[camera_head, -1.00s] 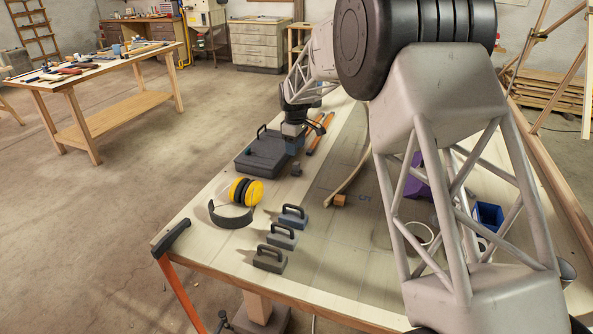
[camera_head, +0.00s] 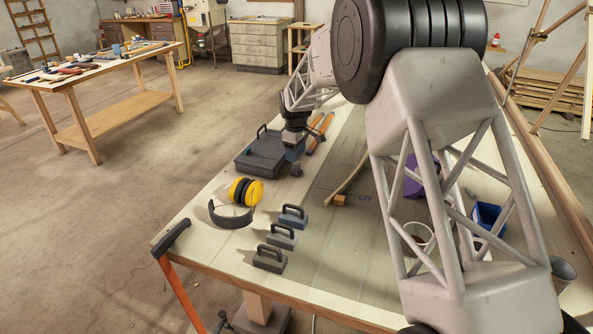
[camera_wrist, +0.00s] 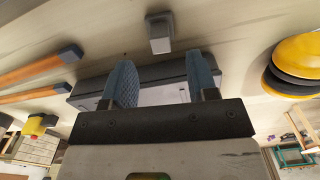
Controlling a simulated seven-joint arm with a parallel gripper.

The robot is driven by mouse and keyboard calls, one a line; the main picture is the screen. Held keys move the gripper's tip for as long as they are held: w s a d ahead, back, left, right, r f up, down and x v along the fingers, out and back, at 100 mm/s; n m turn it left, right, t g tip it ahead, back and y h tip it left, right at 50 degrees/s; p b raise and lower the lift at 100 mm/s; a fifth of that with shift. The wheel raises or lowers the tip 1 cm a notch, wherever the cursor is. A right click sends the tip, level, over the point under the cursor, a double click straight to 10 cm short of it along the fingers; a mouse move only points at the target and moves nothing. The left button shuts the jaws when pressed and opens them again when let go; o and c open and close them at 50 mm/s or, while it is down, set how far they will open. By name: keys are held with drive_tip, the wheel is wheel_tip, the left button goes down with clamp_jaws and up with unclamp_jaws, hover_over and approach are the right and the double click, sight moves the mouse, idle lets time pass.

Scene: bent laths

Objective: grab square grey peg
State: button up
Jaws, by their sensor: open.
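The square grey peg (camera_wrist: 160,34) is a small grey block at the top middle of the wrist view. In the head view it is a small dark block (camera_head: 297,169) on the table, just right of the dark case. My gripper (camera_wrist: 161,72) is open, with two blue-grey fingers apart and nothing between them. The peg lies beyond the fingertips, roughly centred on the gap and not touched. In the head view my gripper (camera_head: 294,150) hangs beside the case, just above and behind the peg.
A dark case with a handle (camera_head: 261,156) stands close to the gripper. Orange-handled tools (camera_head: 319,134) lie behind. Yellow earmuffs (camera_head: 245,192) and several handled blocks (camera_head: 282,237) are nearer the front. A curved wooden lath (camera_head: 352,174) lies to the right.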

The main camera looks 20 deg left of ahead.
sight(296, 164)
drive_tip(key=shift+d+f, duration=0.15)
drive_tip(key=shift+f, duration=2.45)
drive_tip(key=shift+c, duration=0.3)
clamp_jaws()
